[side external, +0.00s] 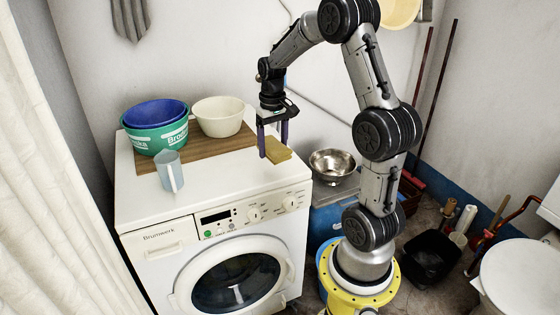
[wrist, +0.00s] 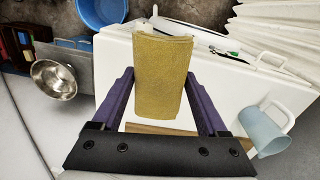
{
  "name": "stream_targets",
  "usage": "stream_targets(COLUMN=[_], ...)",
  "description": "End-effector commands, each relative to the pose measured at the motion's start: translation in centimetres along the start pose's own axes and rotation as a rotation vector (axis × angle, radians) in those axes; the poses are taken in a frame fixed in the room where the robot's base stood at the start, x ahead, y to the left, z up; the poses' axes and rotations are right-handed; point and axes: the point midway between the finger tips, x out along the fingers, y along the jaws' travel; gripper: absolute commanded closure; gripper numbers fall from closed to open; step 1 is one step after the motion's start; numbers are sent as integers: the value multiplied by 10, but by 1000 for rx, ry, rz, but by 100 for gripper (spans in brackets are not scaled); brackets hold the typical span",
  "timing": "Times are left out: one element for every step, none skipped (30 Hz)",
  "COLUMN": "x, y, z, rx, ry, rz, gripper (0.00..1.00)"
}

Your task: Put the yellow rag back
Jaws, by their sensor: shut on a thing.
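The yellow rag (side external: 277,151) is a folded, thick piece of cloth. It is at the right rear part of the white washing machine's top, below my gripper (side external: 272,139). My gripper points down and its two purple fingers are shut on the rag. In the wrist view the rag (wrist: 162,80) fills the space between the fingers (wrist: 162,105) and sticks out past their tips. I cannot tell whether the rag touches the machine top or hangs just above it.
On the washing machine (side external: 150,209) stand a wooden board (side external: 212,147), green and blue basins (side external: 155,126), a cream bowl (side external: 219,115) and a light blue jug (side external: 169,171). A metal bowl (side external: 332,164) sits to the right, lower down. The machine top's front middle is clear.

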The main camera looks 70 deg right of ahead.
Motion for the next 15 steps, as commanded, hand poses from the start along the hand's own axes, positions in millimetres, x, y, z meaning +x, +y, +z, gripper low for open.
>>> stream_targets(x=[-6,-9,-13,-15,-17,-21,-23,-26,-29,-31,-31,-31,-30,-27,-24], y=[11,17,23,28,32,37,40,44,47,49,51,54,55,56,57], z=[14,21,30,36,41,47,51,53,55,55,54,51,48,44,37], rx=[22,32,47,59,71,89,100,112,124,131,136,141,142,143,143], ry=[4,4,3,2,1,3,2,3,2,1,0,-1,-2,-4,-4], rz=[0,0,0,0,0,0,0,0,0,0,0,0,0,-1,-1], gripper=[68,68,68,68,68,68,68,68,68,68,68,68,68,68,68])
